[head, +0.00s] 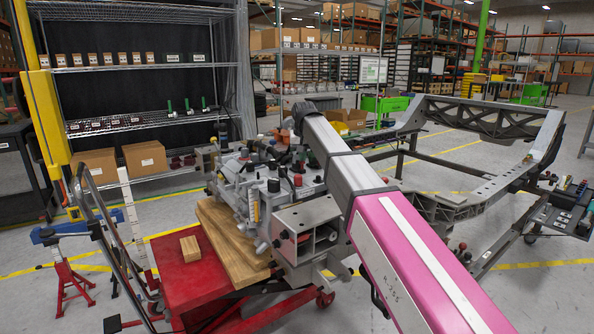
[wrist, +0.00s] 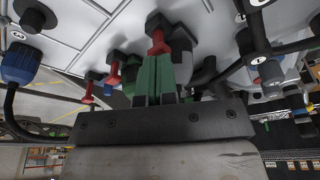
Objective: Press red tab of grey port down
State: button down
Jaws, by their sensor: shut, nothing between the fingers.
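My gripper (wrist: 160,62) shows in the wrist view with its two green fingers together and nothing between them. The fingertips are right beside a red tab (wrist: 157,40) on a dark connector; whether they touch it I cannot tell. More red tabs stand to the left, one upright (wrist: 90,90) and one higher (wrist: 112,60). Which of these belongs to the grey port is not clear. In the head view my arm hides the gripper over the grey chassis unit (head: 240,190).
A blue connector (wrist: 18,62) with a black cable is at the left of the wrist view. Black hoses (wrist: 285,48) are at the right. In the head view, the unit rests on wooden boards (head: 215,235) over a red cart (head: 180,280). A metal frame (head: 470,205) stands right.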

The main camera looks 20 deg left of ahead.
jog(key=shift+w+a+v, duration=0.1)
jog(key=shift+w+v, duration=0.15)
jog(key=shift+v, duration=0.85)
jog(key=shift+w+a+v, duration=0.1)
jog(key=shift+w+v, duration=0.15)
jog(key=shift+v, duration=0.8)
jog(key=shift+w+a+v, duration=0.1)
jog(key=shift+w+v, duration=0.15)
jog(key=shift+v, duration=0.85)
jog(key=shift+r, duration=0.2)
